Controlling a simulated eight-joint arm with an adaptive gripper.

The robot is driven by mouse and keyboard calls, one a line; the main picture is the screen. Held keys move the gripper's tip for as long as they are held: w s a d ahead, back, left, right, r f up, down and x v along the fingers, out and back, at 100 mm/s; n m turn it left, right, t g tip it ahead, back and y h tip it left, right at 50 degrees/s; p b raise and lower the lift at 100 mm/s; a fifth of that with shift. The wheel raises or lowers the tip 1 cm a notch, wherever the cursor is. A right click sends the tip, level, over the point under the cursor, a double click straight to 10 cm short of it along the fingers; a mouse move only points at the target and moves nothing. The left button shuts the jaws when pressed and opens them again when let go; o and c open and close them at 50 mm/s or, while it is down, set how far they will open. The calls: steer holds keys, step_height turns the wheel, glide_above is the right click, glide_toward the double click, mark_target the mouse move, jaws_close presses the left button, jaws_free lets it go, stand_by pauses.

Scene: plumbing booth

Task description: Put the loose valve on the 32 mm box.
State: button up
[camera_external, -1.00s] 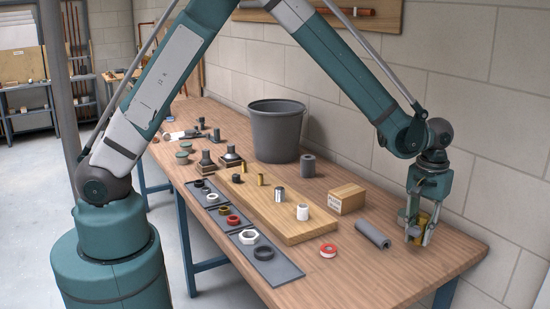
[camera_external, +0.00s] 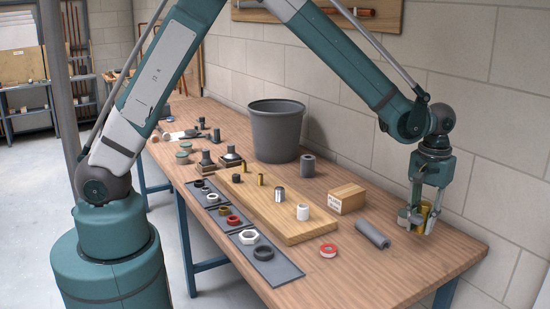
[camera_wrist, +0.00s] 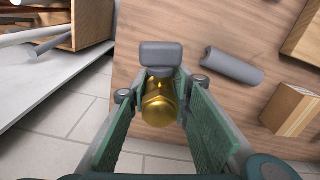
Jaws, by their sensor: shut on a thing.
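The loose valve (camera_external: 424,211) has a brass body and a grey handle; in the wrist view the brass hexagonal body (camera_wrist: 158,104) sits between my fingers with the grey handle beyond them. My gripper (camera_external: 417,222) is shut on the valve and holds it above the right end of the bench. A small cardboard box (camera_external: 347,198) stands on the bench to the left of my gripper, with a printed label too small to read. It also shows at the right of the wrist view (camera_wrist: 288,110). Nothing rests on its top.
A grey half-round pipe piece (camera_external: 373,236) lies between my gripper and the box. A red-and-white tape roll (camera_external: 328,250) lies in front. A wooden board (camera_external: 275,205) holds several fittings. A grey bucket (camera_external: 275,130) stands farther back, and the block wall rises behind the bench.

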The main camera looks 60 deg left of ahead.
steer(key=w+a+r+m+p, duration=0.1)
steer(key=w+a+r, duration=0.1)
steer(key=a, duration=0.6)
steer(key=w+a+r+p, duration=0.1)
steer(key=w+a+r, duration=0.15)
steer(key=a, duration=0.65)
step_height(320, 180, up, 3)
steer(key=m+p, duration=0.2)
steer(key=p, duration=0.1)
glide_above(351, 189)
steer(key=shift+f, duration=0.15)
steer(key=shift+f, duration=3.05)
steer(key=shift+f, duration=1.85)
steer(key=shift+f, duration=0.2)
